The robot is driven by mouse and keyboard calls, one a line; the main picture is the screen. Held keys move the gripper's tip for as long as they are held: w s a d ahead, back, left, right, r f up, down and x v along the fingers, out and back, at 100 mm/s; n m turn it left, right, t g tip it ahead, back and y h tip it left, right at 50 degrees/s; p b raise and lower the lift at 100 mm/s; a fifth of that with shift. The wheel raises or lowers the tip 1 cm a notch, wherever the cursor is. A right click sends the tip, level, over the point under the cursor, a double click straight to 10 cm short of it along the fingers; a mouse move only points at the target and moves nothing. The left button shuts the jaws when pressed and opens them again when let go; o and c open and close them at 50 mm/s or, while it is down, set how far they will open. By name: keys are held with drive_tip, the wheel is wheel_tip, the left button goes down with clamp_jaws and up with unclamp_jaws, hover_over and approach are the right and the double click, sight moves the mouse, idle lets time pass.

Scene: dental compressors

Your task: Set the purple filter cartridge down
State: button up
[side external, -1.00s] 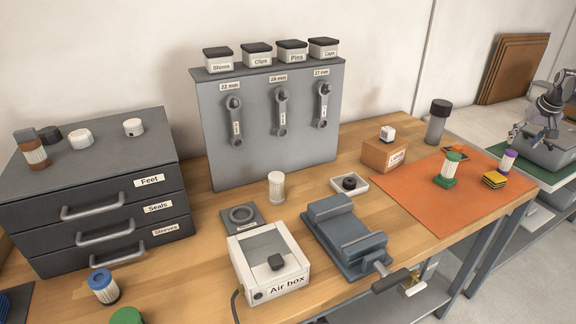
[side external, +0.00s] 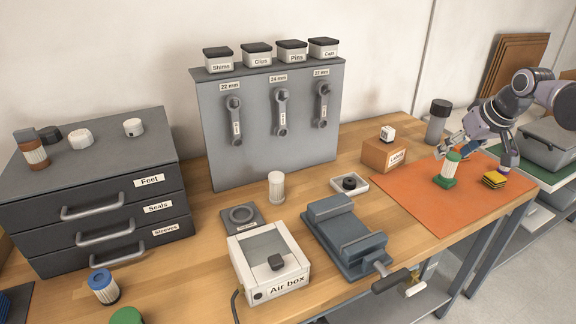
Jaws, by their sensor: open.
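The green-ended cartridge (side external: 449,170) stands on the orange mat (side external: 425,201). A yellow and black block (side external: 494,179) lies near the purple cartridge. A wooden box (side external: 385,155) and a dark-capped cylinder (side external: 438,120) stand behind. The mat's front left is clear.

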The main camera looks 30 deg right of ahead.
drive_tip(key=s+a+f+n+y, duration=0.1)
drive_tip(key=s+a+f, duration=0.2)
drive_tip(key=s+a, duration=0.2)
drive_tip(key=s+a+f+n+t, duration=0.1)
drive_tip(key=s+a+f, duration=0.3)
drive_tip(key=a, duration=0.4)
drive_tip(key=shift+s+a+n+y, duration=0.15)
drive_tip(key=shift+s+n+y, duration=0.25)
drive_tip(key=shift+s+n, duration=0.3)
